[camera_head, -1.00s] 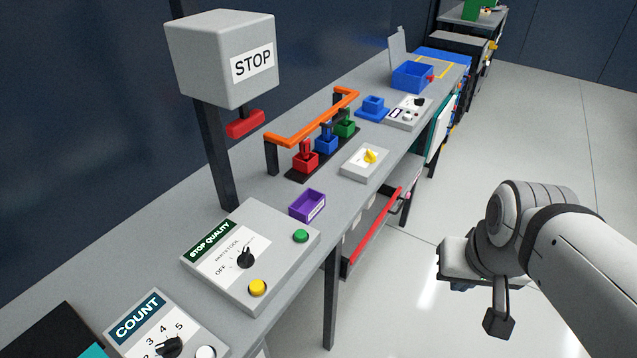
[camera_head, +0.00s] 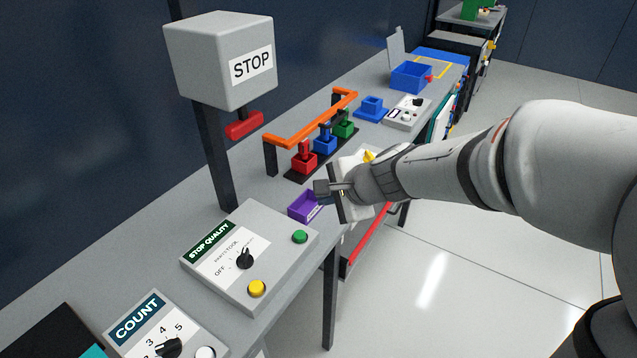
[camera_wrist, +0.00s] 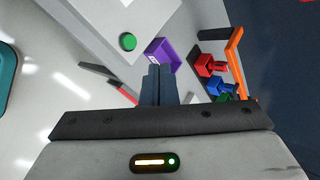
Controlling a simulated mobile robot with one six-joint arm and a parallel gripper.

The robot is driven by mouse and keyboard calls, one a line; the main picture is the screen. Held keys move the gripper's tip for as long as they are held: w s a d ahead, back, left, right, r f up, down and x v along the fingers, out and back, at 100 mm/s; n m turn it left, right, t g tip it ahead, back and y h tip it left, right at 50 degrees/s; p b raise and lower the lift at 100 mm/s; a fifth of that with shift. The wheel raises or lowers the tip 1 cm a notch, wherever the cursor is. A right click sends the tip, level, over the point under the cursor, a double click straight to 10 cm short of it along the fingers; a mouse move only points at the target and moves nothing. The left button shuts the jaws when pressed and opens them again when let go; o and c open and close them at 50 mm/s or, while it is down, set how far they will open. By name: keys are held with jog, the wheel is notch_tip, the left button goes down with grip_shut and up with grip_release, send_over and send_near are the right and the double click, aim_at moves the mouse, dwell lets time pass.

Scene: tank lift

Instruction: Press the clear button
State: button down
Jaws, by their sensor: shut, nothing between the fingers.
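No button with a readable "clear" label shows. The grey STOP QUALITY panel (camera_head: 217,290) carries a green button (camera_head: 299,237), a yellow button (camera_head: 257,288) and a black knob (camera_head: 245,259). The COUNT panel (camera_head: 138,318) at the bottom left has a dial (camera_head: 169,347) and a white button (camera_head: 205,353), cut by the frame edge. My gripper (camera_head: 320,188) is shut and empty, over the bench beside the purple bin (camera_head: 303,207) and right of the panel. In the wrist view, my gripper (camera_wrist: 158,68) points toward the purple bin (camera_wrist: 163,53), with the green button (camera_wrist: 127,41) to its left.
A STOP box (camera_head: 205,60) on a post with a red handle (camera_head: 244,125) stands at the back. A switch box with a yellow knob (camera_head: 369,156) is partly hidden by my arm. Floor is free at right.

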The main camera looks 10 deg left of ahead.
aim_at(303, 237)
jog(key=w+a+f+m, duration=0.3)
jog(key=a+f+m, duration=0.1)
jog(key=a+m, duration=0.2)
jog(key=shift+w+a+f+t, duration=0.2)
jog(key=shift+w+f+t, duration=0.05)
jog(key=shift+w+t, duration=0.15)
jog(key=shift+f, duration=0.15)
notch_tip(303, 237, down, 8)
jog(key=b, duration=0.8)
jog(key=shift+f, duration=0.25)
jog(key=shift+f+b, duration=0.1)
jog(key=shift+b, duration=0.25)
dwell(0.8)
jog(key=shift+s+f+b, duration=0.1)
jog(key=shift+f+b, duration=0.2)
jog(key=shift+b, duration=0.05)
